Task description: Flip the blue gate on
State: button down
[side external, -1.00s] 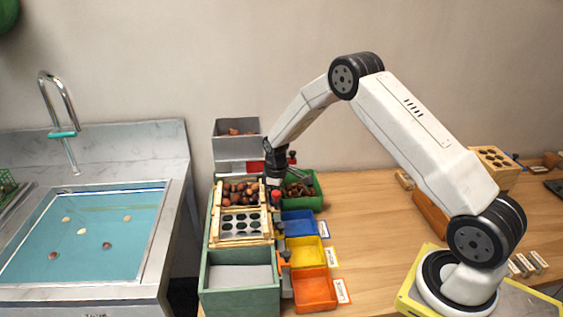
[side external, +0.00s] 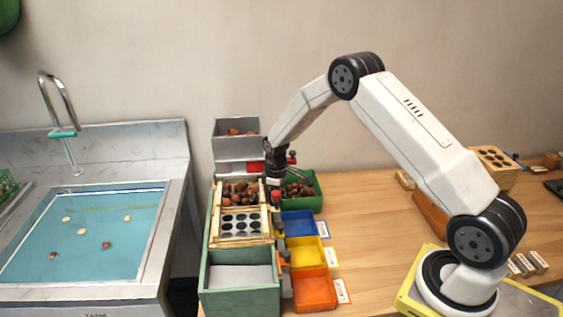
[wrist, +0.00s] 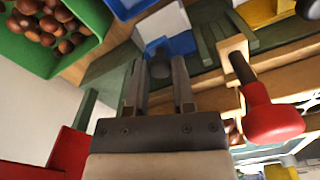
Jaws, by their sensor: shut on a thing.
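The blue gate (wrist: 182,44) is at the top centre in the wrist view, a small blue plate with a dark round knob (wrist: 160,63). My gripper (wrist: 160,75) points at it, with the knob between the fingertips and the jaws closed on it. In the side view my gripper (side external: 274,181) is low at the right edge of the sorter, near the blue bin (side external: 299,223). The gate itself is small and mostly hidden there.
A red-knobbed lever (wrist: 270,122) stands close to the right of my gripper in the wrist view. A green bin (side external: 315,188) of chestnuts is behind. Yellow (side external: 304,252) and orange (side external: 315,289) bins stand nearer. The roller sorter frame (side external: 240,241) is left.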

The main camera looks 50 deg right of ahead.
dwell(0.4)
jog(key=shift+r, duration=1.85)
jog(key=shift+w, duration=0.1)
jog(key=c, duration=0.7)
grip_release()
jog(key=shift+c, duration=0.2)
jog(key=shift+r, duration=0.1)
notch_tip(320, 180, up, 8)
